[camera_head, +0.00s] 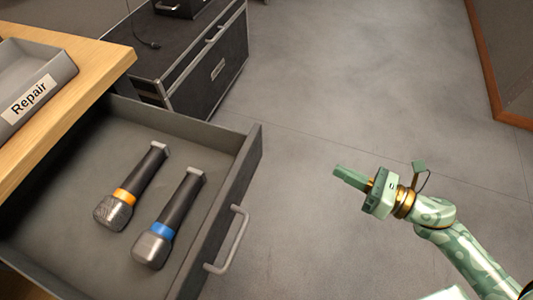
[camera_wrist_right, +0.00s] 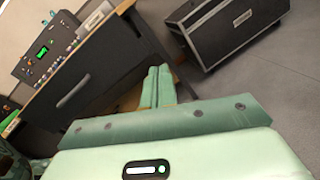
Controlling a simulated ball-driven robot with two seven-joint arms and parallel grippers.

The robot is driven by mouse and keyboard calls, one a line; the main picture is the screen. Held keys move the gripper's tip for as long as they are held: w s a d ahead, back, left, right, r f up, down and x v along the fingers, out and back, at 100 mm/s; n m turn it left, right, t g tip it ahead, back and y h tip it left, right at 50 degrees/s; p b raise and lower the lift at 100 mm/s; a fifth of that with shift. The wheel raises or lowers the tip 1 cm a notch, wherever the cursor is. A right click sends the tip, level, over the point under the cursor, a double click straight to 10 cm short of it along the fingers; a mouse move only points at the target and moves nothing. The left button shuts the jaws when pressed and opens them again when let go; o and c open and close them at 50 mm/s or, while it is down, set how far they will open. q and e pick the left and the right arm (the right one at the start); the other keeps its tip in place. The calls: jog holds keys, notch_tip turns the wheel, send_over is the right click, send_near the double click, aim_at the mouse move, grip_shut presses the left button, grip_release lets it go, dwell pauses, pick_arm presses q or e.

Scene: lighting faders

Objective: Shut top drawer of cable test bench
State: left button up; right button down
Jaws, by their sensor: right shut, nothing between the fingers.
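The top drawer (camera_head: 248,165) of the bench is pulled well open in the head view. Its grey bar handle (camera_head: 232,247) is on the outer front face. In the wrist view the dark drawer front (camera_wrist_right: 110,75) and handle (camera_wrist_right: 73,91) show to the left of my fingers. My right gripper (camera_head: 340,172) is shut and empty, out in front of the drawer and to the right of the handle, apart from both. Its closed green fingers also show in the wrist view (camera_wrist_right: 158,86). My left gripper is not in view.
Two microphones, one orange-ringed (camera_head: 125,195) and one blue-ringed (camera_head: 163,230), lie in the drawer. A grey tray labelled Repair (camera_head: 60,70) sits on the wooden benchtop (camera_head: 115,62). A black case (camera_head: 205,75) stands beyond the drawer. The floor around my right gripper is clear.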

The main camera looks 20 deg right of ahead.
aim_at(259, 149)
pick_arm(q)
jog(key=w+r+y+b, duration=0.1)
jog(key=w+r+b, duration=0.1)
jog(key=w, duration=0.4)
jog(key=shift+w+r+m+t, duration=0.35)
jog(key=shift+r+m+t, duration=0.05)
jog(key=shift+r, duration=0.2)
pick_arm(e)
jog(key=w+a+r+n+y, duration=0.1)
jog(key=w+a+n, duration=0.1)
jog(key=a, duration=0.2)
jog(key=w+a+r+n+g+y, duration=0.1)
jog(key=w+a+n, duration=0.1)
jog(key=a, duration=0.3)
jog(key=w+a+r+n+g, duration=0.1)
jog(key=w+a+n, duration=0.2)
jog(key=a, duration=0.2)
jog(key=shift+w+a+r+y, duration=0.1)
jog(key=shift+a+r+y, duration=0.2)
jog(key=shift+y, duration=0.1)
